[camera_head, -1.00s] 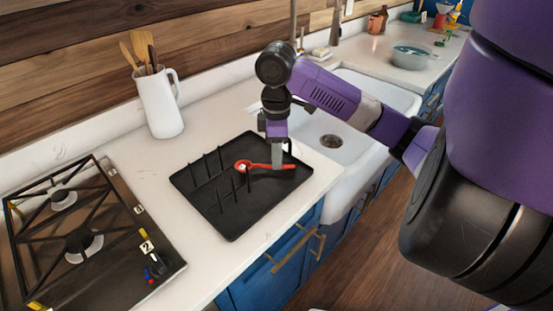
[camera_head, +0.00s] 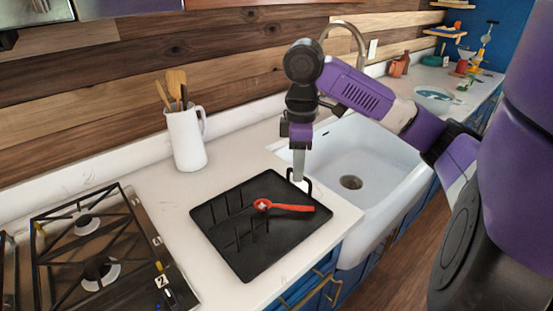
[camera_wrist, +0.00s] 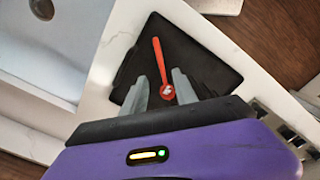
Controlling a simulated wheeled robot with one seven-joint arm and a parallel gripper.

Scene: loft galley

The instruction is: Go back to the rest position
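My gripper (camera_head: 298,174) points down above the far right part of the black drying rack (camera_head: 245,262). In the wrist view my gripper (camera_wrist: 162,88) has its two grey fingers apart with nothing between them. A red spoon (camera_head: 290,207) lies on the rack, below and apart from the fingers. It also shows in the wrist view (camera_wrist: 158,60), its head seen beyond the gap between the fingers and its handle pointing away.
A white sink (camera_head: 385,175) lies right of the rack. A white jug with wooden utensils (camera_head: 186,140) stands behind it to the left. A gas stove (camera_head: 125,275) is at the left. A wooden wall backs the counter.

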